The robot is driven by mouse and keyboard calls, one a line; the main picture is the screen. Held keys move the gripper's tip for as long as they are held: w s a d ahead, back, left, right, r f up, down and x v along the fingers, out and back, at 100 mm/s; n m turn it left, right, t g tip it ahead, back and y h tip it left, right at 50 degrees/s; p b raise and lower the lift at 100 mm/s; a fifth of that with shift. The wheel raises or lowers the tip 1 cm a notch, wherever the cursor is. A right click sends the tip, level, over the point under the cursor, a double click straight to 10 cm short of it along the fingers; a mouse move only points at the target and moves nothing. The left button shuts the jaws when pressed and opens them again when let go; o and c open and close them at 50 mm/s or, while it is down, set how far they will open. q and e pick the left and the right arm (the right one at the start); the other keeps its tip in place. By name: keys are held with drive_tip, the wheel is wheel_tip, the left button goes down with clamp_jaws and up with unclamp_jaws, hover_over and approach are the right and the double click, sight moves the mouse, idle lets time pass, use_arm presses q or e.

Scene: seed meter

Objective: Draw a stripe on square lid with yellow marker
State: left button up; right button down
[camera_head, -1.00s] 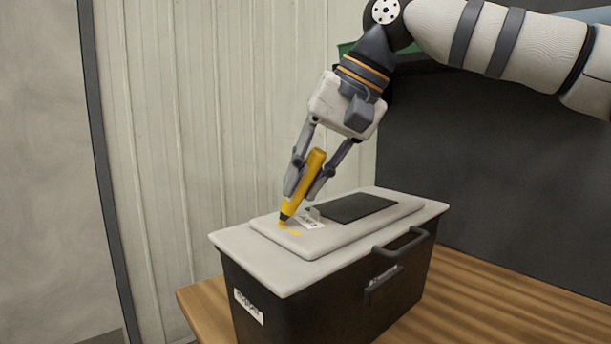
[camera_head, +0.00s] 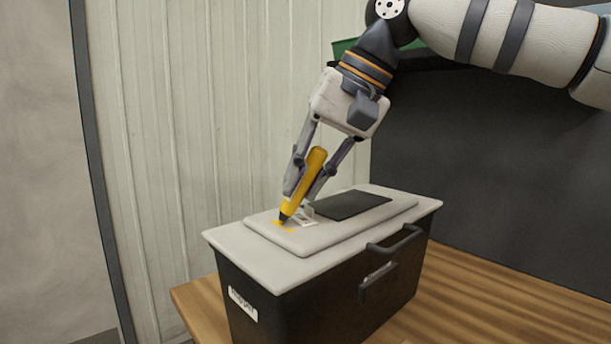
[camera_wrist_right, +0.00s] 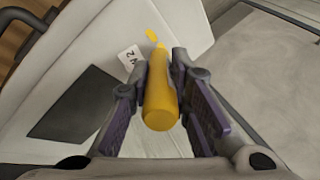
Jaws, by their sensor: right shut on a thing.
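The yellow marker (camera_head: 304,183) is held tilted by my right gripper (camera_head: 306,190), its dark tip down at the lid. The square lid (camera_head: 310,247) is pale grey with a raised panel and sits on a dark box. Yellow ink (camera_head: 279,228) shows on the raised panel around the tip. In the right wrist view the marker (camera_wrist_right: 160,98) sits between the fingers of the right gripper (camera_wrist_right: 162,75), and a yellow mark (camera_wrist_right: 152,36) lies beyond them on the lid (camera_wrist_right: 85,60). Whether the tip touches the lid is hard to tell. My left gripper is not in view.
The dark box (camera_head: 330,308) has a handle (camera_head: 396,240) and a white label (camera_head: 242,304) and stands on a wooden table (camera_head: 480,300). A dark rectangle (camera_head: 350,205) and a small white label lie on the lid. A ribbed pale wall (camera_head: 210,110) stands behind.

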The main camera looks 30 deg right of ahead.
drive_tip(key=shift+s+d, duration=0.1)
drive_tip(key=shift+s, duration=0.3)
drive_tip(key=shift+s, duration=0.2)
drive_tip(key=shift+s, duration=0.1)
idle(0.4)
drive_tip(key=shift+s+d, duration=0.1)
drive_tip(key=shift+s, duration=0.15)
drive_tip(key=shift+s+d, duration=0.1)
drive_tip(key=shift+s, duration=0.35)
idle(0.4)
drive_tip(key=shift+s, duration=0.15)
wheel_tip(320, 180, up, 6)
idle(0.7)
